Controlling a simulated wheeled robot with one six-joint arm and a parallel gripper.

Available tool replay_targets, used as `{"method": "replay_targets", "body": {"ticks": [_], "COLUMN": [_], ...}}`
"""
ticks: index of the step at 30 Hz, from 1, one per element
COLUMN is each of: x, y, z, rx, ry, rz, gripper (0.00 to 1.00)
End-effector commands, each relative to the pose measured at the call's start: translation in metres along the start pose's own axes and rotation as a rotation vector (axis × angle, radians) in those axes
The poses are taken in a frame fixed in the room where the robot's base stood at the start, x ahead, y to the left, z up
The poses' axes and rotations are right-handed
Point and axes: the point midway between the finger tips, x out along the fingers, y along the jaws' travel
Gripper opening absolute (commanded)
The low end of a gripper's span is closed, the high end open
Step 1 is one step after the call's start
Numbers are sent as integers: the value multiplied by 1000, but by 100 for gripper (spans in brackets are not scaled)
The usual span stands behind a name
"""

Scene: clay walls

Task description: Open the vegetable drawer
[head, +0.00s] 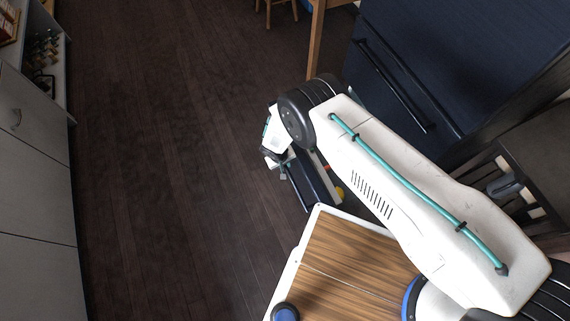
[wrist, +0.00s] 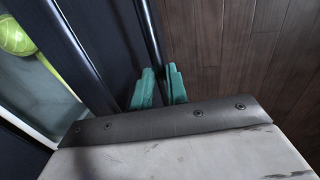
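The vegetable drawer (head: 318,180) is a dark blue, low drawer beside my arm in the head view. It stands pulled out, with small bits of red and yellow showing behind its front. In the wrist view its dark front (wrist: 108,35) and pale inside show, with a round green vegetable (wrist: 14,37) at the left. A dark bar handle (wrist: 149,30) runs along the front. My gripper (wrist: 159,88) has green fingertips, one on each side of the bar, closed on it. In the head view my gripper (head: 283,170) is at the drawer's left; its fingertips are hard to make out.
The dark blue fridge (head: 465,60) with long bar handles (head: 395,85) stands at the upper right. A wooden table leg (head: 315,45) and a stool (head: 275,10) are at the top. White cabinets (head: 35,165) line the left. The dark wood floor (head: 160,180) between is clear.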

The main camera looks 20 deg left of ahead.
Motion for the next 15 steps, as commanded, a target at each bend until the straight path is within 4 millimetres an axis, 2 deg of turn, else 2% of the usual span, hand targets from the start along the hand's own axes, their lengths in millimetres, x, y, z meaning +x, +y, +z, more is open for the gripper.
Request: {"method": "replay_targets", "body": {"ticks": [1,2,10,15], "x": [0,0,0,-16], "y": [0,0,0,0], "z": [1,1,0,-2], "rx": [0,0,0,0], "ry": [-1,-1,0,2], "rz": [0,0,0,0], "gripper": [30,35,35,35]}}
